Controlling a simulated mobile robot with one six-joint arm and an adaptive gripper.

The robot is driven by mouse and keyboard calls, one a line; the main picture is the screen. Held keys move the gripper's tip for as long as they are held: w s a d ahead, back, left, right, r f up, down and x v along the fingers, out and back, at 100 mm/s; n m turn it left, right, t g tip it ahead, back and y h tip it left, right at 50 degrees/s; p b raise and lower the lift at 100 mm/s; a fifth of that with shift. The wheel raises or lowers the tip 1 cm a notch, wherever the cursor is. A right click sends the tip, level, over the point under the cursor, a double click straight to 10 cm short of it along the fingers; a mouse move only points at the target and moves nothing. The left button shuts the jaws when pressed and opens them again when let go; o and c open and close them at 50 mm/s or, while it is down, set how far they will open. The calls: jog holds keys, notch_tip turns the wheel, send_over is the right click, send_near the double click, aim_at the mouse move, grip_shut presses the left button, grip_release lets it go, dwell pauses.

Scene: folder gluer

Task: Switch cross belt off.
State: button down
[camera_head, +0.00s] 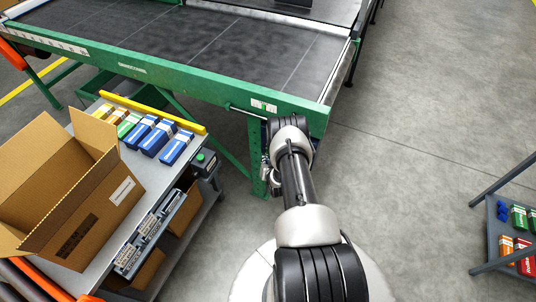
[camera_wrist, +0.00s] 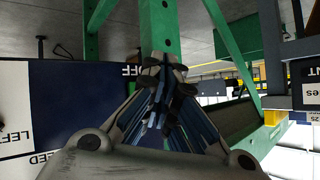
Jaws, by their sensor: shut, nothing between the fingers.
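The cross belt conveyor (camera_head: 215,45) has a dark belt in a green frame. A small white label plate with green and red marks (camera_head: 264,106) sits on its front rail, just above my arm. In the wrist view, a dark blue and white panel (camera_wrist: 70,115) carries upside-down lettering; "LEFT", "EED" and "FF" are readable, the rest cut off or covered. A small dark T-shaped part (camera_wrist: 41,45) stands at its edge. My gripper (camera_wrist: 164,68) is shut and empty, its fingertips over the panel's edge near "FF". Contact cannot be told. In the head view my arm mostly hides the gripper.
A green leg (camera_head: 256,155) is close to my wrist. A shelf (camera_head: 495,235) stands right; floor between is clear.

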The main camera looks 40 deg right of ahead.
jog(key=a, duration=0.1)
jog(key=s+a+p, duration=0.1)
jog(key=a, duration=0.1)
jog(key=s+a+p, duration=0.1)
jog(key=shift+a+r, duration=0.3)
dwell(0.6)
